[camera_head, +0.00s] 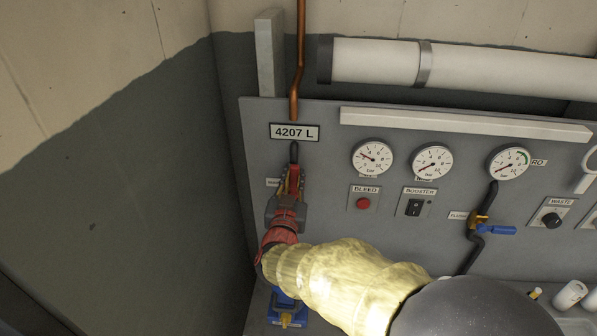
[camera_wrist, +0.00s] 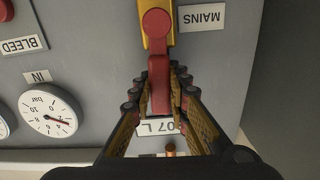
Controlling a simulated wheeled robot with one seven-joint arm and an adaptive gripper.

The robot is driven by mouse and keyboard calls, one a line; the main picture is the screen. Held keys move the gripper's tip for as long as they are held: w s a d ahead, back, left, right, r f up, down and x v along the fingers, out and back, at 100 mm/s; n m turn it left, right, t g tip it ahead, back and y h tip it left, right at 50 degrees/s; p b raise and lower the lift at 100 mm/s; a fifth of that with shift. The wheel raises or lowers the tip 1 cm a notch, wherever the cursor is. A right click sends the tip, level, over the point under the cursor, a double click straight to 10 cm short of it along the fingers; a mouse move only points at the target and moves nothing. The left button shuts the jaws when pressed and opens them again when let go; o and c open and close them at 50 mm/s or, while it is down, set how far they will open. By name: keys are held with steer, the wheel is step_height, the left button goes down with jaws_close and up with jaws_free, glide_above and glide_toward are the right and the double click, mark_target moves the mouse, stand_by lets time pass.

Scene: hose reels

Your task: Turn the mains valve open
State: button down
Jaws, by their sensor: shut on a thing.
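The mains valve has a yellow body (camera_wrist: 154,42) and a red lever (camera_wrist: 158,83), seen close up in the wrist view beside the MAINS label (camera_wrist: 202,18). The lever runs from its round pivot toward the 4207 L plate, roughly in line with the pipe. My gripper (camera_wrist: 161,76) is shut on the lever, one finger on each side. In the head view my gripper (camera_head: 291,190) is at the valve, just below the 4207 L plate (camera_head: 294,132). There the gripper and wrist hide most of the valve.
A wall (camera_head: 150,200) stands close on the left. A blue fitting (camera_head: 287,308) sits below my gripper.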

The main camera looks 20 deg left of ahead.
steer(key=shift+a+n, duration=0.25)
steer(key=shift+n, duration=0.15)
steer(key=shift+f+p, duration=0.1)
steer(key=shift+p, duration=0.2)
steer(key=c, duration=1.7)
jaws_free()
steer(key=v, duration=1.2)
steer(key=shift+s+a, duration=0.1)
